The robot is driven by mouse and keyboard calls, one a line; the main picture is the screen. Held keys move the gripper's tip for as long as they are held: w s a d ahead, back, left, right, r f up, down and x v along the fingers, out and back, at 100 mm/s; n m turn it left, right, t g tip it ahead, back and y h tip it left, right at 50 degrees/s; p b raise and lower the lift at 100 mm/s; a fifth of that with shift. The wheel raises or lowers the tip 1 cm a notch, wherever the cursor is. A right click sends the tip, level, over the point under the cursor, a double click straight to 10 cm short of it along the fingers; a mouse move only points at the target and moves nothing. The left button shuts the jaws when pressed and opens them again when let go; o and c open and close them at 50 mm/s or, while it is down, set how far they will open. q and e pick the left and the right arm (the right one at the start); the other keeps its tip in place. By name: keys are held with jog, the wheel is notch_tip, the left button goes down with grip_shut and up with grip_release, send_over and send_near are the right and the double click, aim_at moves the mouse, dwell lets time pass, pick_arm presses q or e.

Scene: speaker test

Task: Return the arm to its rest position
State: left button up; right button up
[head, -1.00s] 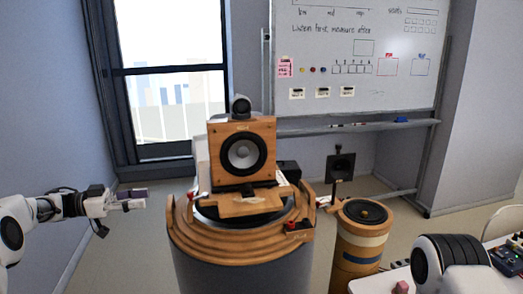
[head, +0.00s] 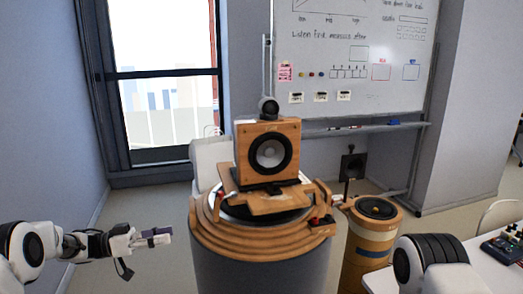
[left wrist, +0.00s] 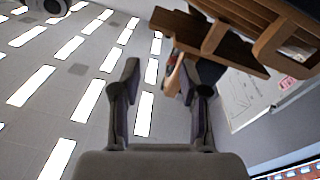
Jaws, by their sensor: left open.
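My left arm (head: 35,250) comes in from the left in the head view, stretched out low towards the middle. Its gripper (head: 158,237) is open, with nothing between its fingers, and stands apart to the left of the round wooden stand. In the left wrist view the two fingers (left wrist: 160,85) are spread, with a gap between them. Of my right arm only a black-and-white link shows at the lower right of the head view; its gripper is out of view.
A wooden speaker (head: 268,153) stands on a round tiered wooden stand (head: 262,246). A shorter wooden drum-like pedestal (head: 372,240) stands to its right. A white table (head: 482,272) is at the lower right, and a whiteboard (head: 350,60) is behind. Floor is free left of the stand.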

pick_arm(q)
jog(key=s+d+f+n+t+y, duration=0.2)
jog(key=s+d+f+n+y, duration=0.15)
jog(key=f, duration=0.45)
jog(key=s+d+f+n+t+y, duration=0.25)
jog(key=f+n, duration=0.25)
jog(key=f, duration=0.3)
jog(key=s+d+f+n+t+y, duration=0.2)
jog(key=s+d+f+n, duration=0.2)
jog(key=f, duration=0.3)
jog(key=s+a+f+n+g+y, duration=0.1)
jog(key=s+a+f+g+y, duration=0.25)
jog(key=s, duration=0.65)
jog(key=s+a+f+n+g+y, duration=0.15)
jog(key=s+f+y, duration=0.25)
jog(key=s+f, duration=0.45)
jog(key=s+a+r+m+g+y, duration=0.1)
jog(key=s+a+g, duration=0.1)
jog(key=s, duration=0.5)
jog(key=s+a+r+m+g+y, duration=0.1)
jog(key=s+a+g+y, duration=0.1)
jog(key=s, duration=0.6)
jog(key=shift+a+g+b, duration=0.3)
jog(key=shift+g, duration=0.55)
